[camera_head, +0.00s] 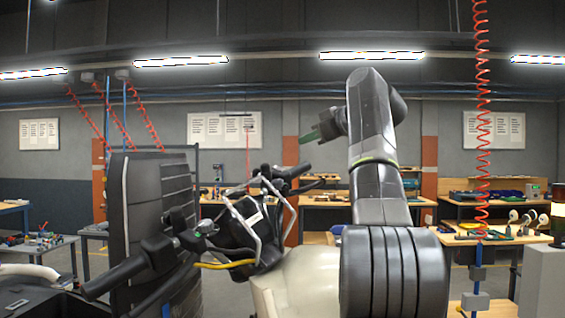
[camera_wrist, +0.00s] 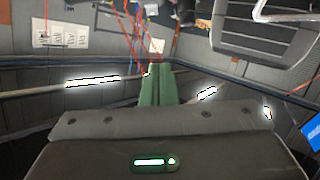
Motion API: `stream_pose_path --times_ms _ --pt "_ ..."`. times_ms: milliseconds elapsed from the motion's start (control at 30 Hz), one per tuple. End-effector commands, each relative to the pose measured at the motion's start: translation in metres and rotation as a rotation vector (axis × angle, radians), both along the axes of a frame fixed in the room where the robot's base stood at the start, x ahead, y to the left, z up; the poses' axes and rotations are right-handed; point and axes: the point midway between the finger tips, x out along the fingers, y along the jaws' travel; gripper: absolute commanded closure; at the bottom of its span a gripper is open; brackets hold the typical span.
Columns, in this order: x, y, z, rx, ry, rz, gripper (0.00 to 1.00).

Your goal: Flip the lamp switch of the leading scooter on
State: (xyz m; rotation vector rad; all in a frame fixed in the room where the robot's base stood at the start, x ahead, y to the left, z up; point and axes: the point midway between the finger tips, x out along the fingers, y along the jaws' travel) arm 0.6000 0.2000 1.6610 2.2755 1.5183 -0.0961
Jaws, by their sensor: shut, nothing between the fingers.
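A scooter's handlebar assembly fills the lower left and middle of the head view, with a dark instrument housing (camera_head: 238,228) inside silver tubes. Its near black grip (camera_head: 115,275) points to the lower left, and its far grip (camera_head: 291,171) points to the upper right. A small green spot (camera_head: 205,226) shows on the bar; I cannot tell whether it is the lamp switch. My gripper (camera_head: 306,138) is shut and empty, above and apart from the far grip. Its green fingers (camera_wrist: 157,88) lie together in the wrist view, touching nothing.
A tall dark ribbed panel (camera_head: 150,195) stands behind the handlebar at left. Red coiled hoses (camera_head: 482,110) hang at right and left. Workbenches (camera_head: 325,201) line the back wall, and a grey box (camera_head: 543,285) stands at the right edge. Open air surrounds my gripper.

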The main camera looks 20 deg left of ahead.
Motion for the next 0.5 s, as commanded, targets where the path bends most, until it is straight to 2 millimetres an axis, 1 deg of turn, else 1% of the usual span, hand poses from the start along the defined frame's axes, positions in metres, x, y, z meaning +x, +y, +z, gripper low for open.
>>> stream_pose_path --times_ms 267,367,500 --pt "0.001 0.002 -0.001 0.0 0.001 0.001 1.0" --pt "0.004 0.009 -0.003 -0.001 0.002 0.002 1.0" --pt "0.013 0.029 -0.009 -0.001 0.003 0.004 1.0"
